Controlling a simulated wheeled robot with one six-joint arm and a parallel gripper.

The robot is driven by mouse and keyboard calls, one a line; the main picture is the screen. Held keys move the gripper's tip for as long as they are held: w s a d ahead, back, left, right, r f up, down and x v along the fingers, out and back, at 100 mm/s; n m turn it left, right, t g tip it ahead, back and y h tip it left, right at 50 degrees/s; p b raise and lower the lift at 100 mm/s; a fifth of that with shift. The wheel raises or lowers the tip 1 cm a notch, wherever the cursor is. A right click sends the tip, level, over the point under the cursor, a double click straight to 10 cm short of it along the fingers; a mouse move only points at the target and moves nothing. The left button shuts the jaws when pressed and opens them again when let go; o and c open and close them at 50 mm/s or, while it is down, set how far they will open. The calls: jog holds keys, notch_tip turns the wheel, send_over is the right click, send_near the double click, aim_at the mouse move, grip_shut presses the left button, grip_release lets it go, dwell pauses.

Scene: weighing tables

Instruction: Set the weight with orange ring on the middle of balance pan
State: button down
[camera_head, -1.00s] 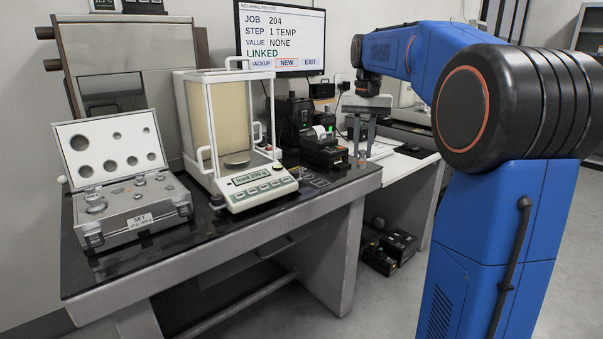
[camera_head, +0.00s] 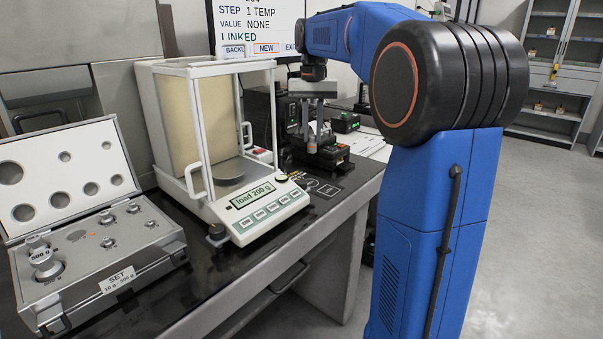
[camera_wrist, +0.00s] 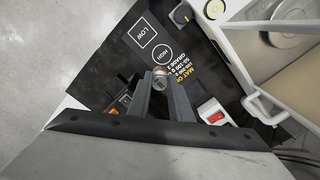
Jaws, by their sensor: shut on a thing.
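My gripper (camera_wrist: 160,98) is shut on a small silvery weight (camera_wrist: 161,78), held between the fingertips in the wrist view. A reddish tint shows at its top, but the ring is too small to make out clearly. In the head view my gripper (camera_head: 312,138) points down, to the right of the balance (camera_head: 268,212). The round grey balance pan (camera_head: 229,171) is empty, inside the glass-walled chamber, whose near right side looks open. The pan (camera_wrist: 291,17) also shows at the upper right of the wrist view. The balance display (camera_head: 253,194) reads "load 200 g".
An open weight case (camera_head: 150,262) with several weights stands left of the balance. A dark mat (camera_head: 322,188) with printed labels lies right of the balance. A printer (camera_head: 328,157) and a monitor (camera_head: 262,22) stand behind. White frame posts (camera_head: 201,128) bound the chamber.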

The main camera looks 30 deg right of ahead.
aim_at(312, 152)
jog(key=shift+f, duration=4.75)
jog(key=shift+f, duration=0.1)
jog(key=c, duration=1.6)
grip_release()
notch_tip(312, 152, up, 12)
jog(key=shift+r, duration=0.15)
jog(key=s+a+f+n+t, duration=0.1)
jog(key=s+a+f+n, duration=0.1)
jog(key=s+a+f, duration=0.45)
jog(key=s+a+f+n+t, duration=0.1)
jog(key=s+a, duration=0.3)
jog(key=s, duration=0.6)
jog(key=s+a+f+n+t, duration=0.1)
jog(key=s+f, duration=0.4)
jog(key=s+a+f+n+t, duration=0.1)
jog(key=s+a+f, duration=0.1)
jog(key=s+f, duration=0.3)
jog(key=s+a+f+n, duration=0.1)
jog(key=s+a+f, duration=0.1)
jog(key=s+f, duration=0.3)
jog(key=shift+a+f+t, duration=0.1)
jog(key=shift+f+t, duration=0.1)
jog(key=shift+t, duration=0.2)
